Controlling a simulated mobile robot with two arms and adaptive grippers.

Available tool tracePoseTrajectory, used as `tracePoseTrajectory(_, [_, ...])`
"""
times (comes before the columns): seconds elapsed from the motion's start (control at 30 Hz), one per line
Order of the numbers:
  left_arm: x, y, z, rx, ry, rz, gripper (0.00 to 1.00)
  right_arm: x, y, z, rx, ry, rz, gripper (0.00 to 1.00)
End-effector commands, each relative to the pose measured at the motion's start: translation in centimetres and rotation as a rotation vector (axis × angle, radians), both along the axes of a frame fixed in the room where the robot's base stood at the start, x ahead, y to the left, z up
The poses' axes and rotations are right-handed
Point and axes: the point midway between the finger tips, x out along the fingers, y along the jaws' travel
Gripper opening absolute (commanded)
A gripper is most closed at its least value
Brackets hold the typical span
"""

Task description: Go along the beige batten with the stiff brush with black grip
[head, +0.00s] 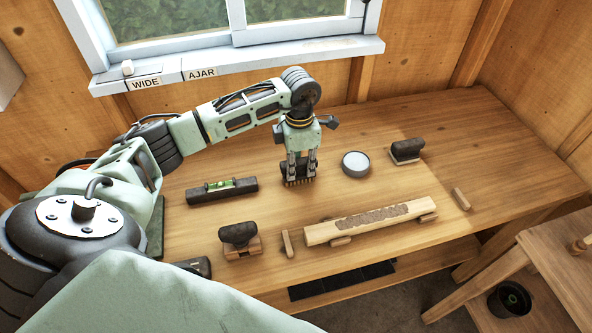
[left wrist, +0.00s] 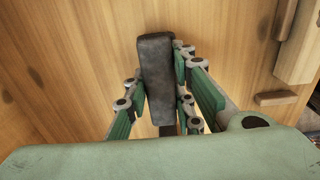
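The beige batten (head: 330,231) lies at a slant across the front right of the bench, with a rough brown patch along its upper face. It rests on small wooden blocks (head: 340,241). My left gripper (head: 301,165) points down behind the batten's left part, apart from it. It is shut on the black grip of the stiff brush (head: 298,182), whose dark bristles point down at the bench top. I cannot tell whether they touch it. In the left wrist view the black grip (left wrist: 157,70) sits between the two fingers (left wrist: 160,95). My right gripper is not in view.
A spirit level (head: 222,189), a dark-handled wooden block (head: 240,241) and a small stick (head: 287,243) lie left of the batten. A round tin (head: 356,163) and another dark-handled tool (head: 406,150) stand behind it. A wooden piece (head: 461,198) lies past its right end.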

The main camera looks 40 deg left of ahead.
Motion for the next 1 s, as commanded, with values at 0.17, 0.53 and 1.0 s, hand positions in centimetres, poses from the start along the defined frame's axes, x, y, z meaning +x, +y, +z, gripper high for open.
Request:
tracePoseTrajectory(0.17, [0.0, 0.0, -0.1, 0.0, 0.001, 0.0, 0.0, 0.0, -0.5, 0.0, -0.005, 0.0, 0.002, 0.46])
tracePoseTrajectory(0.53, [0.0, 0.0, 0.9, 0.001, -0.001, 0.0, 0.0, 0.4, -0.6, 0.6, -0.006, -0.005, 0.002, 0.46])
tracePoseTrajectory(1.0, [0.0, 0.0, 3.4, 0.0, 0.001, -0.001, 0.0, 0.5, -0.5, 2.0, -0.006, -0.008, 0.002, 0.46])
